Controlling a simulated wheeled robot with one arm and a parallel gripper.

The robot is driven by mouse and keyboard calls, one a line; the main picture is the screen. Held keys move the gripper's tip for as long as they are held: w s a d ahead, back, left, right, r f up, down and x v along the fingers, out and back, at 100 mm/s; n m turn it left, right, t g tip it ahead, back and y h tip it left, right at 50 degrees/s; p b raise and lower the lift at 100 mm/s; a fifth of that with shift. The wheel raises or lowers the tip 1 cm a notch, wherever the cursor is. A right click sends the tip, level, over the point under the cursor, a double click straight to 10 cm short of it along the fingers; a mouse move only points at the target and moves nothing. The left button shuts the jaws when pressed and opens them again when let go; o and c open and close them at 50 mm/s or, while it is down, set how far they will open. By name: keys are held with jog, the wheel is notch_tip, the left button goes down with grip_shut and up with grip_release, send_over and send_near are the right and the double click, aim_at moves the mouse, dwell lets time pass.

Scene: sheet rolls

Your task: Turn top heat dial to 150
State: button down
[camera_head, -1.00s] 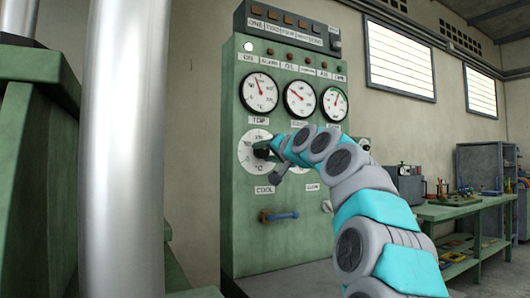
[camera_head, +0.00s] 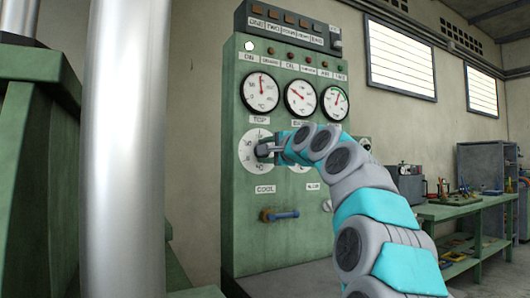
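The top heat dial is a white round scale (camera_head: 248,161) with a dark knob at its centre, under the label "TOP" (camera_head: 259,119) on the green panel. My gripper (camera_head: 264,149) is at this knob, coming in from the right, and looks shut on it. The gripper partly hides the knob and the right side of the scale, so I cannot read the exact setting. The gauge above the dial (camera_head: 260,93) has a red needle standing nearly upright. Its numbers are too small to read.
A second gauge (camera_head: 300,98) and a third gauge (camera_head: 334,103) sit to the right. My arm covers most of the second dial. A blue-handled lever (camera_head: 283,214) sticks out below the "COOL" label. A green workbench (camera_head: 465,208) stands at the right.

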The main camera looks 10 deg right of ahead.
jog(key=shift+m, duration=0.5)
jog(key=shift+c, duration=1.4)
grip_release()
jog(key=b+v, duration=0.1)
jog(key=v, duration=0.6)
jog(key=shift+s, duration=0.35)
jog(key=shift+d, duration=0.1)
